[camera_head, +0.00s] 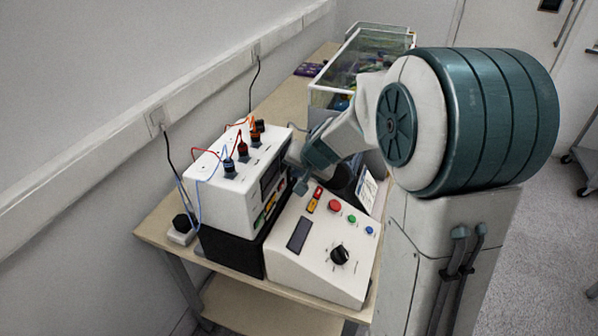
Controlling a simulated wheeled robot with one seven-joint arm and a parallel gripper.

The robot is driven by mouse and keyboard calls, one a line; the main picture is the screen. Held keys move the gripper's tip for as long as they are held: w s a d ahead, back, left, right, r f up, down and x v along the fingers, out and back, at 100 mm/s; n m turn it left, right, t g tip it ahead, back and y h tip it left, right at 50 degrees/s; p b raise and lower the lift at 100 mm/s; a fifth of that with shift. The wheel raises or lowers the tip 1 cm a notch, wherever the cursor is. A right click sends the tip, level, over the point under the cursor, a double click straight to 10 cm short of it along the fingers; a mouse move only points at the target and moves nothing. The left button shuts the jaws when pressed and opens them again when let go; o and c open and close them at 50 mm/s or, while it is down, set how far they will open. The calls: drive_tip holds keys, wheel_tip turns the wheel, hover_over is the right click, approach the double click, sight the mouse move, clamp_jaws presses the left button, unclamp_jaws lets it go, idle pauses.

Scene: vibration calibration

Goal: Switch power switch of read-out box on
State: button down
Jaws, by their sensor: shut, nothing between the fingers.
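A white box (238,190) with a dark display and coloured buttons on its right-facing front sits on a black box (232,252). Several terminals with red, blue and orange leads stand on its top. In front is a white sloped console (318,260) with a small dark display (299,234), a black knob (339,255), red, green and blue buttons and a small red-and-yellow switch area (315,199). No readable label shows which is the read-out box; its power switch cannot be made out. My gripper (297,171) is shut and empty, close to the white box's front; contact cannot be told.
The wooden table (155,232) stands along the wall. A glass tank (340,78) stands at its far end. A black plug in a white socket block (181,233) sits at the left edge, with cables up the wall. My arm covers the table's right side.

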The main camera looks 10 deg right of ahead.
drive_tip(key=shift+s+d+b, duration=0.15)
drive_tip(key=shift+d+b, duration=0.3)
drive_tip(key=s+d+b, duration=0.1)
drive_tip(key=d+b, duration=0.1)
drive_tip(key=d, duration=0.1)
drive_tip(key=shift+s, duration=0.4)
drive_tip(key=a+p+v, duration=0.1)
drive_tip(key=v, duration=0.9)
drive_tip(key=shift+r, duration=0.35)
drive_tip(key=shift+w, duration=0.15)
drive_tip(key=shift+w+a+r+m+g+h+b, duration=0.2)
drive_tip(key=shift+w+m+g, duration=0.75)
drive_tip(key=shift+m, duration=2.2)
drive_tip(key=shift+w+a+f+m+g+h+b, duration=0.2)
drive_tip(key=shift+w+m+g, duration=0.75)
drive_tip(key=shift+m, duration=2.15)
drive_tip(key=shift+w+r+m+g+h+b, duration=0.35)
drive_tip(key=shift+w+m+g, duration=0.6)
drive_tip(key=shift+m, duration=2.2)
